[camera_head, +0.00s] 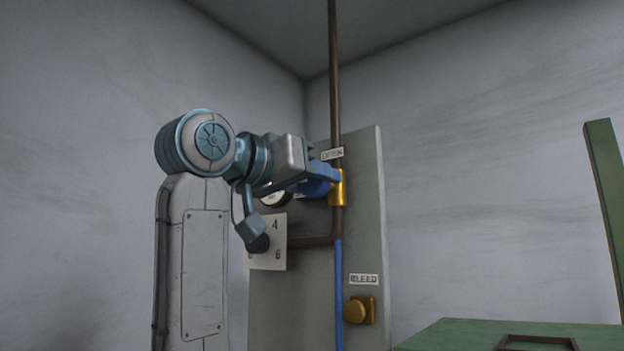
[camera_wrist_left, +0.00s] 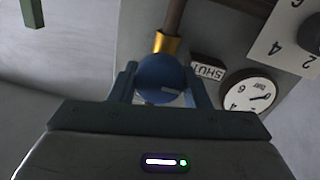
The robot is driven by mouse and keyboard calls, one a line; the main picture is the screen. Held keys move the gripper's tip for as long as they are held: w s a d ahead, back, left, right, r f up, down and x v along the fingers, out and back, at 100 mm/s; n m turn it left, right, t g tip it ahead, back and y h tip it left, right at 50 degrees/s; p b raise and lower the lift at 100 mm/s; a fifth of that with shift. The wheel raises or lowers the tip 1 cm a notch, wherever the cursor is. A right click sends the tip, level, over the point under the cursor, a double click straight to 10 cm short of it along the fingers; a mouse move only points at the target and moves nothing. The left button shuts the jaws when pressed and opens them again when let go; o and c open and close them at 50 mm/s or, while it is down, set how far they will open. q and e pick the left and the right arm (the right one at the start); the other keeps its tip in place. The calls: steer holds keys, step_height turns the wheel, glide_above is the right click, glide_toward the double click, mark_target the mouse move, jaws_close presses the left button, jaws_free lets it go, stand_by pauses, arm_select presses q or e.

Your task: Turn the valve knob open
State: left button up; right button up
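The valve knob (camera_wrist_left: 160,76) is round and blue, with a pale mark on its face. It sits on a brass valve body (camera_head: 338,188) on the brown pipe, below the OPEN label (camera_head: 332,154). My left gripper (camera_head: 326,178) reaches it from the left. In the left wrist view, the fingers of my left gripper (camera_wrist_left: 160,82) lie on both sides of the knob, with no clear gap showing. A SHUT label (camera_wrist_left: 208,70) is beside the knob in that view. In the head view the gripper hides part of the knob. My right gripper is not in view.
A grey panel (camera_head: 365,230) carries the pipes. A brass BLEED knob (camera_head: 355,311) is lower down under its label (camera_head: 363,279). A pressure gauge (camera_wrist_left: 249,92) and a numbered white plate (camera_head: 268,258) are nearby. A green table (camera_head: 450,335) stands at lower right.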

arm_select(q)
steer(key=shift+f+m+b, duration=0.1)
steer(key=shift+m+b, duration=1.6)
steer(key=shift+m, duration=0.1)
steer(key=m+b, duration=0.2)
steer(key=m, duration=0.1)
steer(key=shift+m+y, duration=0.3)
steer(key=m+b, duration=0.2)
steer(key=m, duration=0.3)
steer(key=shift+s+d+b, duration=0.1)
steer(key=shift+b, duration=0.2)
steer(key=m+b, duration=0.1)
steer(key=m, duration=0.3)
steer(key=shift+y, duration=0.4)
steer(key=shift+f+m, duration=0.1)
steer(key=shift+m, duration=0.3)
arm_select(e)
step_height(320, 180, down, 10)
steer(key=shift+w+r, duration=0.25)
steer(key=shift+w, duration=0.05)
arm_select(q)
steer(key=shift+b, duration=0.3)
